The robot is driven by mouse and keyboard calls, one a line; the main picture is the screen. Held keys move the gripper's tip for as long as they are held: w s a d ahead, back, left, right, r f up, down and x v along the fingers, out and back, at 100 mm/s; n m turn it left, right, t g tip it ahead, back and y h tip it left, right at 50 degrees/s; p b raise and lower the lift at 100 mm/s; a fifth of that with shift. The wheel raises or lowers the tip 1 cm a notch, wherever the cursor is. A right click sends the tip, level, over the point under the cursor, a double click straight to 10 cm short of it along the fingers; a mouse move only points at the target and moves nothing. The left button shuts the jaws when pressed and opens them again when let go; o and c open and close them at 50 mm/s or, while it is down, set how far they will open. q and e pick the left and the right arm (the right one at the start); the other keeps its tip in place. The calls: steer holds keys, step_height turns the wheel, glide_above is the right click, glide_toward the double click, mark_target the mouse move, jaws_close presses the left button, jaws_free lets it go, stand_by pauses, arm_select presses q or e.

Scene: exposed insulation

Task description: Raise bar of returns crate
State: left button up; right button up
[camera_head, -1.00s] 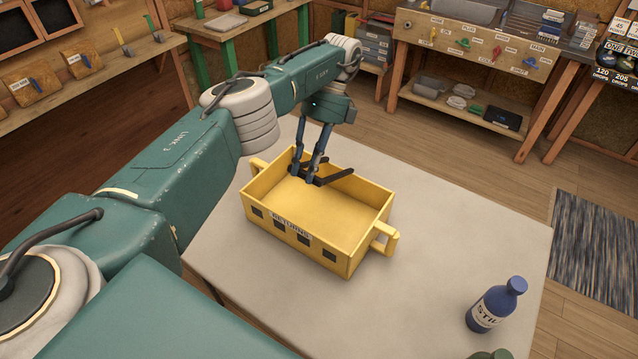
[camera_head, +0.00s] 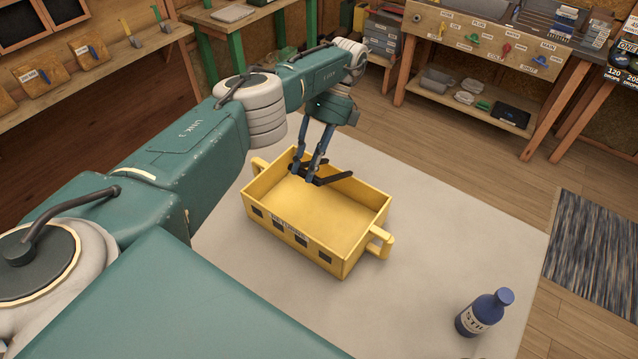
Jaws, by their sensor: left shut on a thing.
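The yellow returns crate (camera_head: 268,222) stands on the pale table, open at the top, with a handle at each end and a label on its near side. A dark bar (camera_head: 336,179) shows at the crate's far side, near the inside of the back wall. My left gripper (camera_head: 310,180) reaches down over that far side and is shut on the bar. Its fingers partly hide the bar, and I cannot tell how far it is lifted. My right gripper is not in view.
A blue bottle (camera_head: 483,313) stands on the table (camera_head: 430,240) at the front right. The table between crate and bottle is clear. Workbenches with tools (camera_head: 490,45) line the back, and a striped rug (camera_head: 598,250) lies at the right.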

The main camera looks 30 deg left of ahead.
arm_select(q)
steer(key=shift+w, duration=0.1)
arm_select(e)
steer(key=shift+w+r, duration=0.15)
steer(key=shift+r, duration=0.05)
arm_select(q)
steer(key=shift+w+d+b, duration=0.1)
steer(key=shift+b, duration=0.4)
steer(key=shift+w+r+b, duration=0.15)
steer(key=shift+b, duration=0.15)
steer(key=shift+o, duration=0.2)
steer(key=shift+w+r+b, duration=0.3)
steer(key=shift+w+r, duration=0.1)
steer(key=shift+r, duration=0.2)
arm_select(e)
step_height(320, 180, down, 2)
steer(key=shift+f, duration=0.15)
arm_select(q)
steer(key=shift+r, duration=0.2)
